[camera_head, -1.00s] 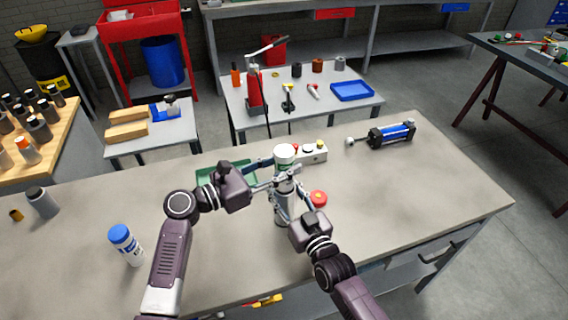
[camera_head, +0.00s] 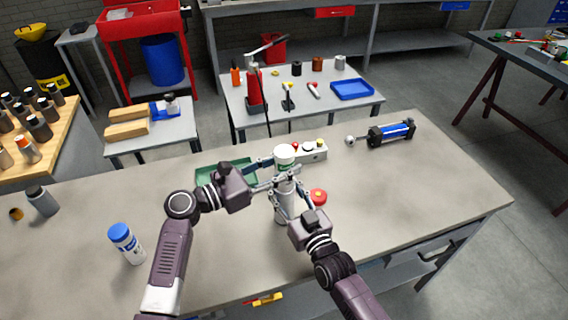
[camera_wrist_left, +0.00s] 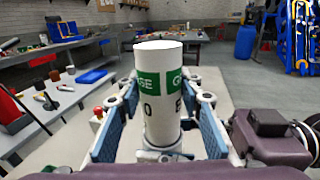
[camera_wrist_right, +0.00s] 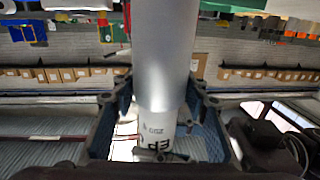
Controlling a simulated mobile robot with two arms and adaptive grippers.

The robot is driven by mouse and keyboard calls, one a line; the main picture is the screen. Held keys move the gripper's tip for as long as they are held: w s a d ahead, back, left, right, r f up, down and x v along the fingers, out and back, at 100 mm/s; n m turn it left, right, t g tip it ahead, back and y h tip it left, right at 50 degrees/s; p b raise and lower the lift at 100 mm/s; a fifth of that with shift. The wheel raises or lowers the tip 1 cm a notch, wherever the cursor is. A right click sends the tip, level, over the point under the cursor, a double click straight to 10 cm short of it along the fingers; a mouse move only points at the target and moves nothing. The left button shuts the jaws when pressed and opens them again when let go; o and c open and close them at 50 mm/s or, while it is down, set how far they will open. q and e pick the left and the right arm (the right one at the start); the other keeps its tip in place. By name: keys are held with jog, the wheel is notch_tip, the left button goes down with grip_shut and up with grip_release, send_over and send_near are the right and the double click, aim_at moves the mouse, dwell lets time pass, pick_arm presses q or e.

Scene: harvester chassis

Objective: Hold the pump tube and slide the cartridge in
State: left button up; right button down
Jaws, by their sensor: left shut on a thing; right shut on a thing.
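The white cartridge (camera_head: 285,153) with a green label stands upright above the centre of the workbench. My left gripper (camera_head: 277,178) is shut on it, and it also shows between the blue-padded fingers in the left wrist view (camera_wrist_left: 162,110). The grey pump tube (camera_head: 285,211) stands upright directly below the cartridge. My right gripper (camera_head: 285,197) is shut on the tube. In the right wrist view, the tube (camera_wrist_right: 165,55) meets the lettered end of the cartridge (camera_wrist_right: 160,127) in line. How far the cartridge sits inside the tube cannot be told.
On the workbench (camera_head: 430,205) are a green tray (camera_head: 208,172), a button box (camera_head: 314,154), a red-capped item (camera_head: 318,197), a blue-and-black cylinder (camera_head: 391,134) and a blue-capped bottle (camera_head: 127,243).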

aim_at(284, 183)
pick_arm(q)
jog(key=shift+f, duration=3.3)
dwell(4.7)
